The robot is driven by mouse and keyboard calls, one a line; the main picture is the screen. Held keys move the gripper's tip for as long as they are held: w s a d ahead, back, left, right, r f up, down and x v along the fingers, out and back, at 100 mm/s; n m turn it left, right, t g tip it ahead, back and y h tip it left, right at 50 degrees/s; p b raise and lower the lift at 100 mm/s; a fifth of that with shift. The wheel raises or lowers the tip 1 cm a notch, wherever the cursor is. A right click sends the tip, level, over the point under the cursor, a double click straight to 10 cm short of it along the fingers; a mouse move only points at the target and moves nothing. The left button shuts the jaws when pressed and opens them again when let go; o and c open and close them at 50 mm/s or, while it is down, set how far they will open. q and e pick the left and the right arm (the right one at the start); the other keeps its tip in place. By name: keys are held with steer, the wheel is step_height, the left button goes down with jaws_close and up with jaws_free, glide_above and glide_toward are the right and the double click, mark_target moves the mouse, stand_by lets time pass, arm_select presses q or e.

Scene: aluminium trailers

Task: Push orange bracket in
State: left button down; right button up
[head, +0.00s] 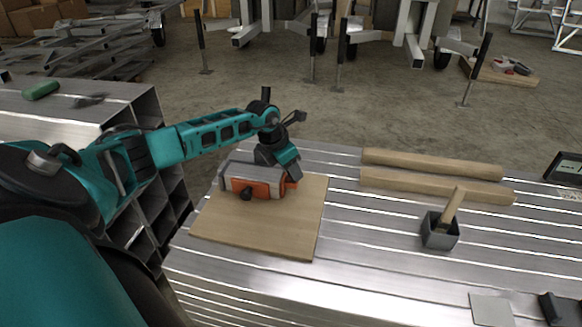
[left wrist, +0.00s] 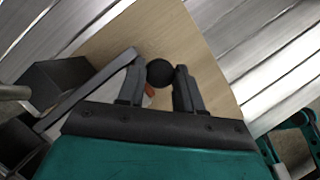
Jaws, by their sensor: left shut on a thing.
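The orange bracket (head: 257,188) sits against a grey metal block (head: 240,172) on a wooden board (head: 270,236). A black knob (head: 246,193) sticks out from the bracket's front. My left gripper (head: 290,172) is over the right end of the bracket, its fingertips mostly hidden by its own body. In the left wrist view, its fingers stand either side of a round black knob (left wrist: 160,72), with a little orange (left wrist: 149,90) below it. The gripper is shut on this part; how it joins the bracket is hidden. My right gripper is not in view.
Two wooden bars (head: 432,163) lie on the slatted aluminium bench (head: 370,235) to the right. A flat grey plate (head: 491,308) lies front right. The bench between the board and box is clear.

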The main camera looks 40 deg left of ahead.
arm_select(q)
steer(key=shift+s+a, duration=0.1)
steer(key=shift+a, duration=0.05)
steer(key=c, duration=1)
jaws_free()
steer(key=shift+o, duration=1.2)
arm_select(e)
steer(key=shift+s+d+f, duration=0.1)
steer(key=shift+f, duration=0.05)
arm_select(q)
steer(key=p+v, duration=0.4)
steer(key=v, duration=0.8)
steer(key=shift+r, duration=0.45)
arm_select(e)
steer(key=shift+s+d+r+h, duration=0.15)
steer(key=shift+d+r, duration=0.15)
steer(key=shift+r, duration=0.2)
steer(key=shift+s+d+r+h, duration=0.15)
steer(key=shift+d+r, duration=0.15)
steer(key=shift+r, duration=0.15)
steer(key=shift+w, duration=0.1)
